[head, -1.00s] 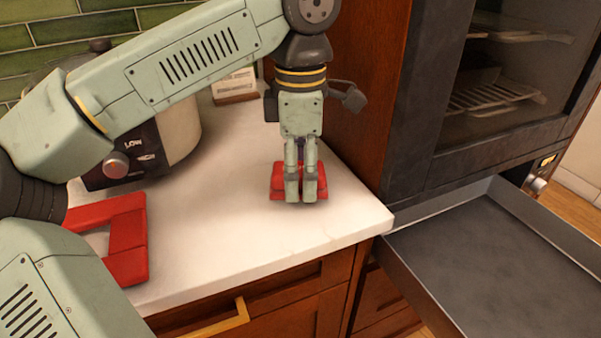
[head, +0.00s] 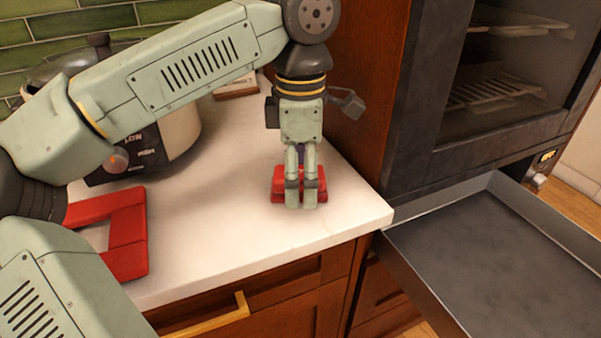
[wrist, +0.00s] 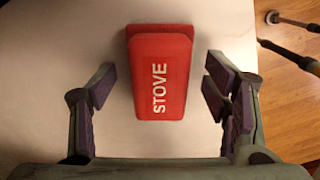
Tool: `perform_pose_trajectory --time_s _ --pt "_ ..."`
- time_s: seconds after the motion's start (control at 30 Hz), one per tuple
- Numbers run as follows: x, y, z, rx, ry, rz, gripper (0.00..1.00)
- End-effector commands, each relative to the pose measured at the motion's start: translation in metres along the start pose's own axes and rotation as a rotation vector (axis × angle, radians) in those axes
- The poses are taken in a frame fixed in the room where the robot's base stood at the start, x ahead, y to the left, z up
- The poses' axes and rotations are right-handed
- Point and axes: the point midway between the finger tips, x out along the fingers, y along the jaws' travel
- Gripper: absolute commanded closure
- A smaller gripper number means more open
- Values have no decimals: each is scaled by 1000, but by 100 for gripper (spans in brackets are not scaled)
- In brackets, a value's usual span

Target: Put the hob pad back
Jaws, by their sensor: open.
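The hob pad looks to be the red block (wrist: 160,75) marked "STOVE" in white, lying on the white counter. It also shows in the head view (head: 279,185), partly hidden behind my fingers. My gripper (head: 304,205) points down over it. In the wrist view my gripper (wrist: 160,100) is open, with one finger on each side of the red block and white counter showing in the gaps. The block is not gripped.
A red frame-shaped object (head: 124,234) lies at the counter's left, near my arm. A slow cooker (head: 178,130) stands behind it. A small card stand (head: 236,84) is at the back. A wooden panel (head: 357,90) and an oven with its open grey door (head: 500,255) are at the right.

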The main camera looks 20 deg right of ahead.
Motion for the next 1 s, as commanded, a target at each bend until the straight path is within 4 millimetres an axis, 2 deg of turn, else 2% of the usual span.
perform_pose_trajectory --time_s 0.13,0.27,0.7,0.83,1.0 --pt "-4 0 0 0 0 0 30" --pt "-16 1 0 -1 1 3 30" --pt "-106 0 0 -3 2 2 30" --pt "-119 0 0 -3 1 1 30" --pt "-124 0 0 0 0 -1 30"
